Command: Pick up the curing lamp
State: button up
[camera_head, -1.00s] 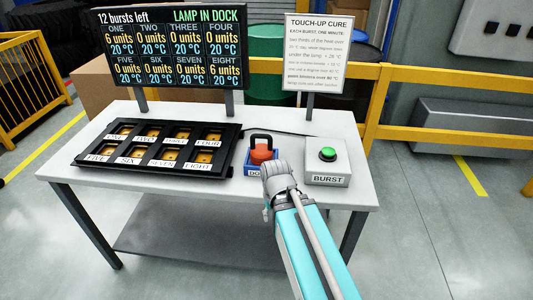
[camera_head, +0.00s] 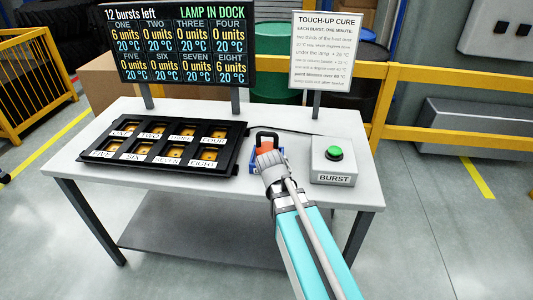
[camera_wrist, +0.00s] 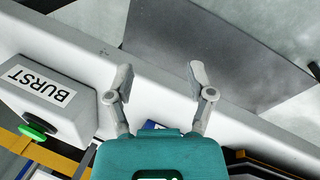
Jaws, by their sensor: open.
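The curing lamp (camera_head: 265,147), orange-red with a black loop handle, sits in a blue dock (camera_head: 253,163) on the white table, right of the black tray. The board reads "LAMP IN DOCK". My gripper (camera_head: 270,163) is in front of the lamp and hides its lower part and much of the dock. In the wrist view my gripper (camera_wrist: 160,80) has its two fingers spread with nothing between them. Only a small blue bit of the dock (camera_wrist: 152,126) shows there, behind the teal gripper body. The lamp cannot be made out in the wrist view.
A black tray (camera_head: 240,133) with several labelled panels lies left of the lamp. A grey box with a green BURST button (camera_head: 333,154) stands close on the right. The status board (camera_head: 180,45) and instruction sign (camera_head: 322,50) rise behind on posts.

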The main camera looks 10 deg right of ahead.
jog(key=w+a+r+n+h, duration=0.1)
jog(key=w+h, duration=0.1)
jog(key=w, duration=0.1)
jog(key=w+a+r+n+t+h+b, duration=0.1)
jog(key=w+h, duration=0.1)
jog(key=w, duration=0.2)
jog(key=w+a+r+t+h+b, duration=0.1)
jog(key=w+h, duration=0.1)
jog(key=w, duration=0.2)
jog(key=shift+w+r+n, duration=0.1)
jog(key=shift+r+n, duration=0.05)
jog(key=shift+n, duration=0.25)
jog(key=w+a+r+n+t+h, duration=0.1)
jog(key=w+a+r+t+h, duration=0.1)
jog(key=w+a+r+h, duration=0.3)
jog(key=n+t+h+b, duration=0.1)
jog(key=n+t+b, duration=0.1)
send_near(265, 135)
jog(key=a, duration=0.2)
jog(key=shift+s, duration=0.4)
jog(key=shift+f, duration=0.1)
jog(key=shift+b+x, duration=0.35)
jog(key=shift+x, duration=3.95)
jog(key=shift+r+x, duration=0.1)
jog(key=shift+x, duration=1.2)
jog(key=shift+r+x, duration=0.15)
jog(key=shift+x, duration=1.15)
